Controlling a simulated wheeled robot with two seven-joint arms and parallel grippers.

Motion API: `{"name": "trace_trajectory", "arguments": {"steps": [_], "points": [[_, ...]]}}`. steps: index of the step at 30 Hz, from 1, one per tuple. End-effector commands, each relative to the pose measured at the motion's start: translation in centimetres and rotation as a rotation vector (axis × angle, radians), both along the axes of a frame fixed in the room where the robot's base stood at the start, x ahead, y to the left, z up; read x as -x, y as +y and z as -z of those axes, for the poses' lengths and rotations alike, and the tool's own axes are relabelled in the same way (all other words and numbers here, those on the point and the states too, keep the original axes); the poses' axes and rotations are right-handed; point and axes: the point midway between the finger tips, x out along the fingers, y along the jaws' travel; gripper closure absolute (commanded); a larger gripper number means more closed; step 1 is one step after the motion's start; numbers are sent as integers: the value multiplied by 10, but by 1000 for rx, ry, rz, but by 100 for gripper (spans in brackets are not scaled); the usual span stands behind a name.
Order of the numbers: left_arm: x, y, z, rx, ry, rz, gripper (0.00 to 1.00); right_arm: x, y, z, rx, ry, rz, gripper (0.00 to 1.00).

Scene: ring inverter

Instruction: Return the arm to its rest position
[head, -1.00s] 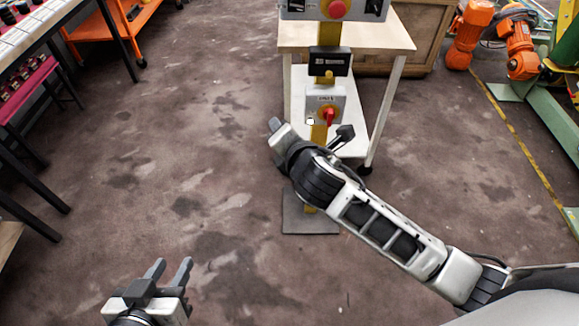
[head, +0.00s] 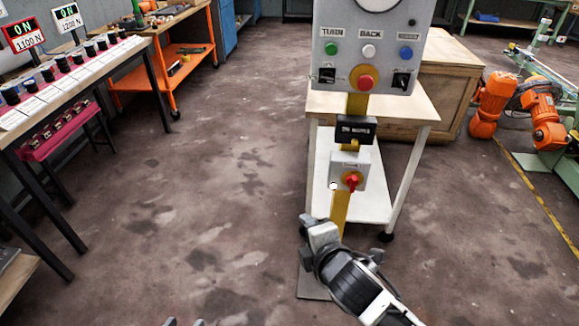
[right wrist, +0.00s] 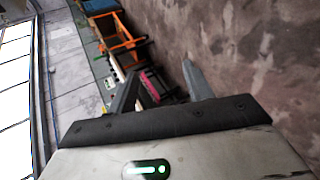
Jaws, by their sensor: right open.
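My left gripper (head: 185,322) shows only as two fingertips at the bottom edge of the head view, apart with nothing seen between them. My right arm (head: 355,290) reaches up from the bottom of the head view, its wrist in front of the lower yellow post. My right gripper (right wrist: 161,70) is open in the right wrist view, with its two fingers apart and no object held between them. The control panel (head: 370,70) on the post has green, white and blue buttons and a red knob.
Orange robot arms (head: 515,105) are at the right. The floor between is open.

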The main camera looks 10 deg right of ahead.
Motion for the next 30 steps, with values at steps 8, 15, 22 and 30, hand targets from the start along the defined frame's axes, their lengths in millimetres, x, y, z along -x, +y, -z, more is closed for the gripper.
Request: {"name": "trace_trajectory", "arguments": {"steps": [8,15,22,30], "points": [[1,4,25,-35,31,-1,64,44,0,37,-372,131,161,49],[5,13,72,-105,87,1,64,130,-19,80,-1098,331,619,49],[7,17,87,-129,104,3,64,158,-31,89,-1342,368,804,49],[7,17,86,-128,104,3,64,157,-31,89,-1339,369,803,49]]}}
